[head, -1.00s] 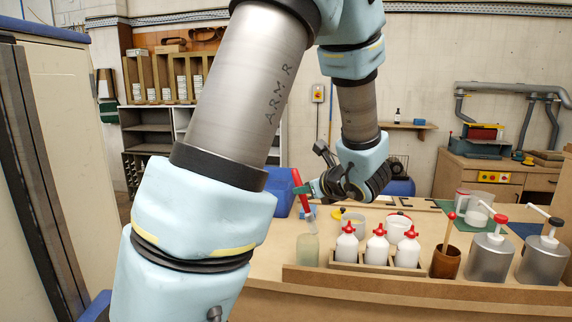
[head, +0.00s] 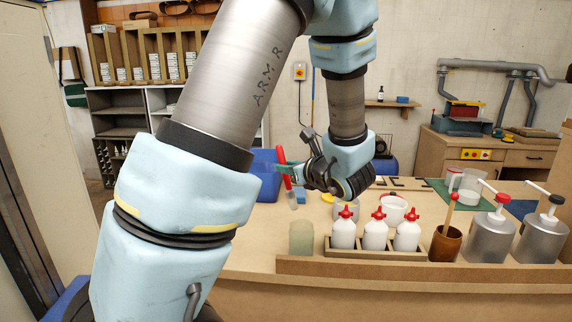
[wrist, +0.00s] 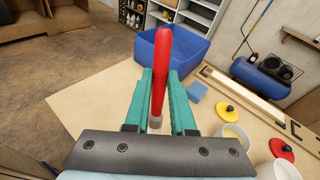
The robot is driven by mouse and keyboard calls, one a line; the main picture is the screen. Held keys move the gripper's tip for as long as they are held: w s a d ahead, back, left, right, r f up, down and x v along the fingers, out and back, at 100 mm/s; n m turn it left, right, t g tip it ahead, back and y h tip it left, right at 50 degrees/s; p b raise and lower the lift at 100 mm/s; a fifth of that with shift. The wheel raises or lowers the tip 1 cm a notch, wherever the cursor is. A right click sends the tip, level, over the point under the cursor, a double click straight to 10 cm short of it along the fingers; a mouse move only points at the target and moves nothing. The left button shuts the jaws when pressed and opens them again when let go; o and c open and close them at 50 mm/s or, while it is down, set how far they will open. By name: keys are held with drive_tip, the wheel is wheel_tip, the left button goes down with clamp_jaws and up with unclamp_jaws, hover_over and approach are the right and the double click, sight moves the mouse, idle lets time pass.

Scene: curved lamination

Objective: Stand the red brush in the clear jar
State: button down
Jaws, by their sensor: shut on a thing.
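The red brush (head: 281,157) is held between the teal fingers of my gripper (head: 285,169), handle up and tilted, its pale lower end (head: 293,200) pointing down. The clear jar (head: 301,239), greenish and upright, stands on the bench left of the white bottles. In the head view the brush's lower end shows above and slightly left of the jar's rim, apart from it. The jar is not visible in the wrist view.
White bottles with red caps (head: 375,235) stand in a wooden tray right of the jar. A brown pot (head: 445,245) and metal pump cans (head: 489,238) stand farther right. A blue bin (wrist: 170,50) and blue block (wrist: 197,91) lie beyond the gripper.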

sight(295, 202)
drive_tip(key=shift+s+d+f+b, duration=0.35)
drive_tip(key=shift+f+b, duration=0.9)
drive_tip(key=shift+f, duration=0.35)
drive_tip(key=shift+s+d+f+b, duration=0.3)
drive_tip(key=shift+d+f+b, duration=0.1)
drive_tip(key=shift+f+b, duration=1)
drive_tip(key=shift+s+d+f+b, duration=0.35)
drive_tip(key=shift+f+b, duration=0.7)
drive_tip(key=shift+f, duration=0.7)
drive_tip(key=c, duration=0.7)
unclamp_jaws()
drive_tip(key=b+v, duration=0.2)
drive_tip(key=v, duration=0.8)
drive_tip(key=shift+s+d+r, duration=0.15)
drive_tip(key=shift+s, duration=0.2)
